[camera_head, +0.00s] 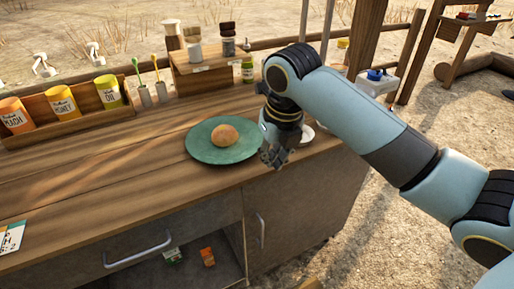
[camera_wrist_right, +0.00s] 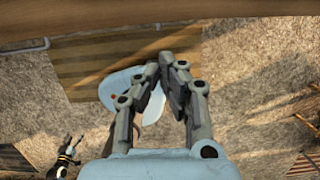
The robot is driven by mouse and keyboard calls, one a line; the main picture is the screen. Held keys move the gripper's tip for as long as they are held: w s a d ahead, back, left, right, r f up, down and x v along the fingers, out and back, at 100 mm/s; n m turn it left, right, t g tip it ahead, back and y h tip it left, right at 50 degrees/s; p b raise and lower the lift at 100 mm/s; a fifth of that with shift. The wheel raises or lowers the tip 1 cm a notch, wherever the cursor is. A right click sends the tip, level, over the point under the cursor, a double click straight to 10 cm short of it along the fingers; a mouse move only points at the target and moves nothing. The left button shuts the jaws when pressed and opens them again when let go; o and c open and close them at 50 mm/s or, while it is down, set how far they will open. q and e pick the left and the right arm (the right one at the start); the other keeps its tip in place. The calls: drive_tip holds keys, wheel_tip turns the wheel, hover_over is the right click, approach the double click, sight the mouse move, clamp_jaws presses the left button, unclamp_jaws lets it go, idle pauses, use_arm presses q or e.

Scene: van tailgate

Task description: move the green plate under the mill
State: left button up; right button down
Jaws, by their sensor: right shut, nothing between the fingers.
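The green plate (camera_head: 203,150) lies flat near the right end of the wooden counter, with a round brown bun (camera_head: 224,136) on it. My right gripper (camera_head: 271,157) is shut and empty, pointing down just right of the plate's rim, near the counter's front edge. It also shows shut in the wrist view (camera_wrist_right: 166,62). Several small containers with brown or white tops stand on or by a raised wooden stand (camera_head: 206,64) behind the plate; a dark-topped one (camera_head: 228,40) may be the mill, but I cannot tell. A small gripper-like shape (camera_wrist_right: 70,148) at lower left may be my left gripper.
A wooden rack (camera_head: 72,124) of labelled cans stands at the back left. Two brushes in cups (camera_head: 145,96) stand beside it. A white dish (camera_head: 305,135) is partly behind my right gripper. The counter left of the plate is clear. An open compartment (camera_head: 190,262) is below.

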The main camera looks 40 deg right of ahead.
sight(254, 166)
drive_tip(key=shift+n+t, duration=0.3)
drive_tip(key=w+f, duration=0.1)
drive_tip(key=f, duration=0.1)
drive_tip(key=w+f, duration=0.1)
drive_tip(key=f, duration=0.1)
drive_tip(key=w+f, duration=0.1)
drive_tip(key=f, duration=0.1)
drive_tip(key=shift+w+d, duration=0.25)
drive_tip(key=shift+d, duration=0.1)
drive_tip(key=w, duration=0.2)
drive_tip(key=w+d, duration=0.1)
drive_tip(key=w, duration=0.1)
drive_tip(key=shift+f, duration=0.2)
use_arm(q)
drive_tip(key=shift+r, duration=0.35)
